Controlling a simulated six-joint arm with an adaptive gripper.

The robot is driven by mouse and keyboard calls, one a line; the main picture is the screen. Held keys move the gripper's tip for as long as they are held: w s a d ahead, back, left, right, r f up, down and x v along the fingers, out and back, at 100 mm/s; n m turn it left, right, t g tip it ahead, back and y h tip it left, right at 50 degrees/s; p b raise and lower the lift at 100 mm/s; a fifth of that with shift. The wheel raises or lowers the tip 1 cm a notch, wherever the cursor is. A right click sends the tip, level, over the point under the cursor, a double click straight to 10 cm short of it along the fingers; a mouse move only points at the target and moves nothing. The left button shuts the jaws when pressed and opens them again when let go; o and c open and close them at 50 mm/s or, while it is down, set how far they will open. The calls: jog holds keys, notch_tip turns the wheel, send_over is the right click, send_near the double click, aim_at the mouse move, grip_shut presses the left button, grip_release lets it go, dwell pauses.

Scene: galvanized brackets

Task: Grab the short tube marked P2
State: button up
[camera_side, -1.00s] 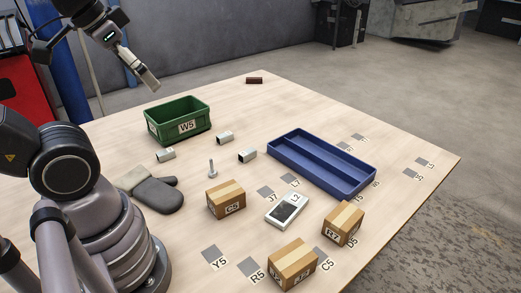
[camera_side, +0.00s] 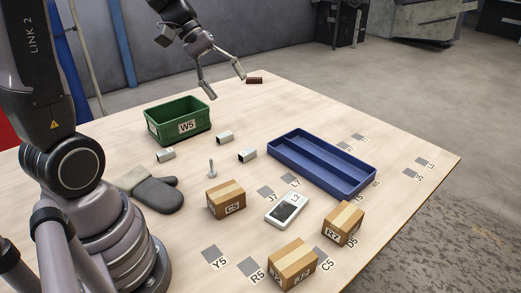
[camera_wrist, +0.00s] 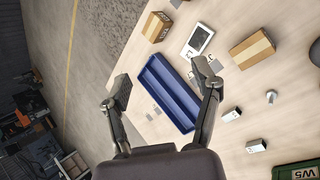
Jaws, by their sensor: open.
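Three short pale metal tubes with dark open ends lie on the table in the side view: one right of the green bin's front corner (camera_side: 224,138), one in front of the bin (camera_side: 165,155), and one nearer the blue tray (camera_side: 247,156). Their marks are too small to read, so I cannot tell which is P2. Two tubes show in the wrist view, one higher (camera_wrist: 231,115) and one lower (camera_wrist: 256,146). My gripper (camera_side: 226,85) is open and empty, above the table's far part, beyond the tubes. Its spread fingers (camera_wrist: 165,82) frame the blue tray in the wrist view.
The green bin W5 (camera_side: 187,126) and blue tray (camera_side: 283,158) stand near the tubes. A bolt (camera_side: 212,168) stands upright between tubes. Cartons (camera_side: 226,199), a white device L2 (camera_side: 288,210) and a dark mitt (camera_side: 158,194) lie closer. A brown block (camera_side: 255,80) lies at the far edge.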

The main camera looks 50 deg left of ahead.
jog(key=w+a+f+n+t+h, duration=0.2)
jog(key=w+a+f+n, duration=0.3)
jog(key=w+a+n, duration=0.15)
jog(key=n+t+y, duration=0.8)
jog(key=n+y, duration=0.1)
jog(key=n, duration=1)
send_near(224, 134)
jog(key=x, duration=0.6)
jog(key=shift+w+d+f, duration=0.25)
jog(key=shift+d+f, duration=0.05)
jog(key=shift+d, duration=0.05)
jog(key=shift+x, duration=2.85)
jog(key=shift+a+r, duration=0.2)
grip_shut()
